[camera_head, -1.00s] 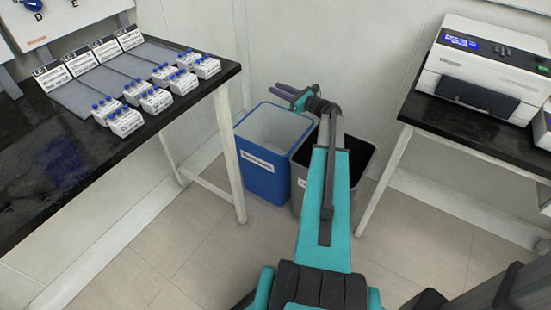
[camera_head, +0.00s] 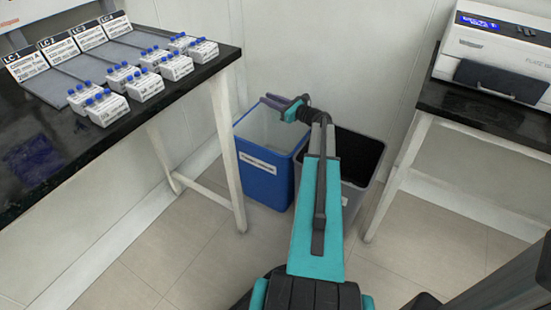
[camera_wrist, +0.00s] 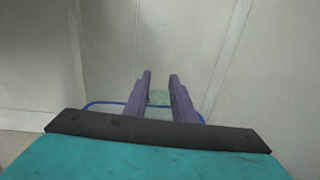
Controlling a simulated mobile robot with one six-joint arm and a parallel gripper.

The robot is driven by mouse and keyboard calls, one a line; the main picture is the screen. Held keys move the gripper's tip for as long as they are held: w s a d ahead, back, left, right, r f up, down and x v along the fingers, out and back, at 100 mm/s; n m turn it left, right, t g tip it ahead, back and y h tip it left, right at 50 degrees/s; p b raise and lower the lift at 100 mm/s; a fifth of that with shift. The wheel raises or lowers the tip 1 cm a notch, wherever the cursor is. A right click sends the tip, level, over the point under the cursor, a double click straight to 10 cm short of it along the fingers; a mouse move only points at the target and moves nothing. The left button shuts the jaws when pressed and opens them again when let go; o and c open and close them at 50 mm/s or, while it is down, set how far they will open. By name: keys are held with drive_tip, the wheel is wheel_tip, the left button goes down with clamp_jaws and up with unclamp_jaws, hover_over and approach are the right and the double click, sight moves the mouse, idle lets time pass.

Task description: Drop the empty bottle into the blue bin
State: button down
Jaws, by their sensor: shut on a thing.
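The blue bin (camera_head: 266,180) stands on the floor between the two tables, with a white label on its front and a pale inside. Its blue rim (camera_wrist: 104,103) shows beyond my gripper in the wrist view. My gripper (camera_head: 268,99), with purple fingers, is above the back part of the bin's opening in the head view. In the wrist view my gripper (camera_wrist: 160,77) is shut on a pale, greenish, see-through thing (camera_wrist: 158,98), apparently the empty bottle. Only a small part of it shows between the fingers, and I cannot make it out in the head view.
A grey bin (camera_head: 358,150) with a dark inside stands right beside the blue bin, partly behind my arm. A black-topped table (camera_head: 110,135) with several blue-capped bottle boxes is on the left. Another table (camera_head: 480,115) bears a white machine (camera_head: 495,60). A wall is close behind the bins.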

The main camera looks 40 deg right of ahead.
drive_tip(key=shift+s+d+f, duration=0.1)
drive_tip(key=shift+d, duration=0.05)
drive_tip(key=shift+f+b, duration=2.5)
drive_tip(key=shift+f, duration=0.4)
drive_tip(key=c, duration=1.4)
unclamp_jaws()
drive_tip(key=s+d+p, duration=0.2)
drive_tip(key=s+p, duration=0.1)
drive_tip(key=s, duration=1)
drive_tip(key=shift+s, duration=0.35)
drive_tip(key=shift+p, duration=0.35)
